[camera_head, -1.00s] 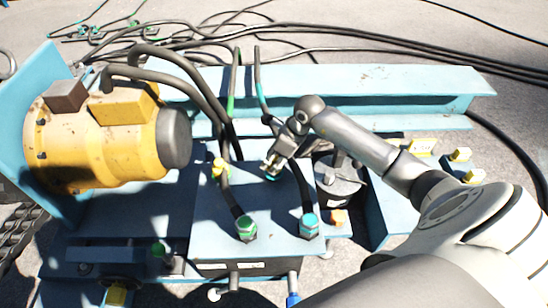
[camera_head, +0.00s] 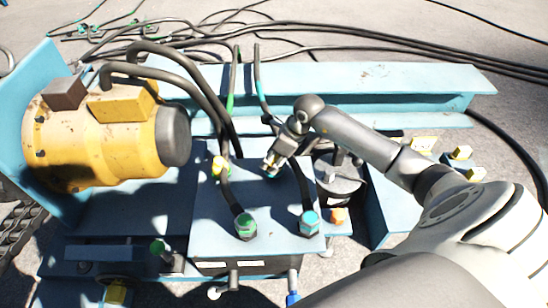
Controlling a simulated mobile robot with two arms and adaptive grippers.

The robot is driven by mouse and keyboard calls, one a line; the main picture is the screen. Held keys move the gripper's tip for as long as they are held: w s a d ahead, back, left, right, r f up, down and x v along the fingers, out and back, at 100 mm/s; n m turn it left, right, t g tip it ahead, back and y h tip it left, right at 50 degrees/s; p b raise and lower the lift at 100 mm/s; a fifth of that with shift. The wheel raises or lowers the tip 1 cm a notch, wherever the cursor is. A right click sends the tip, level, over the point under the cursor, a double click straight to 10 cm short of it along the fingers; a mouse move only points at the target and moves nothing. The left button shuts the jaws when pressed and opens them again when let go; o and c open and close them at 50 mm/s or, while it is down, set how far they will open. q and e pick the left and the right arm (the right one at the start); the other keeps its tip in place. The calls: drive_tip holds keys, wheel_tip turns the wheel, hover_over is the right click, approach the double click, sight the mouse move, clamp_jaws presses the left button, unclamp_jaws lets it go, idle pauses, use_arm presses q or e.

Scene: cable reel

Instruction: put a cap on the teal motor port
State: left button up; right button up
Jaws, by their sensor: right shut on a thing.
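My right gripper (camera_head: 271,166) is above the blue top plate of the motor unit (camera_head: 215,235), pointing down. It is shut on a small teal piece (camera_head: 270,173), mostly hidden by the fingers; I cannot tell whether this is a cap or whether it touches a port underneath. A teal connector (camera_head: 309,222) with a black hose stands at the plate's front right. A green connector (camera_head: 245,226) with a hose stands to its left. My left gripper is not in view.
A yellow motor (camera_head: 90,140) with thick hoses stands on the left. A hose with a yellow fitting (camera_head: 218,166) rises close to the left of my gripper. A blue beam (camera_head: 400,90) runs behind. Small yellow blocks (camera_head: 463,153) lie at right, and an orange piece (camera_head: 338,215) sits beside the plate.

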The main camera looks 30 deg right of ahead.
drive_tip(key=shift+f, duration=0.15)
drive_tip(key=o, duration=1.1)
drive_tip(key=v, duration=1.2)
